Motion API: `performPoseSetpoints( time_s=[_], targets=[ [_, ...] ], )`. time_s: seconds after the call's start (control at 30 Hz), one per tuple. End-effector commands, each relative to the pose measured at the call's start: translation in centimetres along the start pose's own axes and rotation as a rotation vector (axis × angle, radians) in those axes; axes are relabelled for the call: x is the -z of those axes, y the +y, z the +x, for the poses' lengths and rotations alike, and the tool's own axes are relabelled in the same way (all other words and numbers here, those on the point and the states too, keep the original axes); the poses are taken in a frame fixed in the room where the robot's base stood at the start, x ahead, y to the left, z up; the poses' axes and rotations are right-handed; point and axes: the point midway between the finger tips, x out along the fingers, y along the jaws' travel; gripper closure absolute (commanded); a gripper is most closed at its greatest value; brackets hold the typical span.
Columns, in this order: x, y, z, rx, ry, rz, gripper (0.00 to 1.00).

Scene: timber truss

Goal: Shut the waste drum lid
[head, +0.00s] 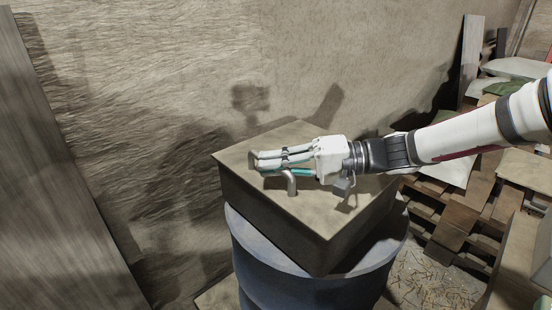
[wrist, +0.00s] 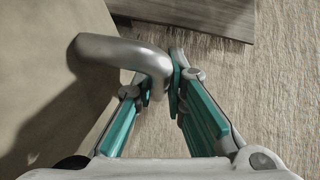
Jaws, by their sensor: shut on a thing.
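The waste drum (head: 300,285) is a blue round barrel standing near the wall. A square brown box-like lid (head: 310,222) sits on top of it, turned so that a corner points towards the head camera. A bent grey metal handle (head: 291,183) rises from the lid's top; in the wrist view the handle (wrist: 125,55) curves in between the fingers. My gripper (head: 258,162) lies low over the lid's top, coming from the right. In the wrist view my gripper (wrist: 167,85) is shut on the handle's end. The far side of the lid and its hinge are hidden.
A rough wall (head: 150,100) stands close behind the drum. A timber board (head: 60,180) leans at the left. Wooden pallets (head: 465,220) and pale sacks (head: 448,168) crowd the right. Straw (head: 430,280) lies on the floor at the lower right.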

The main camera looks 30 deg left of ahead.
Motion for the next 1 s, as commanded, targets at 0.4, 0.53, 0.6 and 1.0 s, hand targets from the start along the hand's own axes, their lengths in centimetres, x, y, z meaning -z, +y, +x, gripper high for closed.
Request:
performPoseSetpoints(
  time_s=[0.4, 0.53, 0.6, 1.0],
  targets=[
    [0.1, -0.1, -0.1, 0.002, 0.003, 0.001, 0.67],
    [0.2, -0.1, -0.8, 0.001, 0.005, 0.001, 0.67],
    [0.2, -0.1, -1.7, 0.001, 0.007, 0.001, 0.67],
    [0.2, -0.1, -9.4, 0.000, 0.008, 0.001, 0.67]
  ],
)
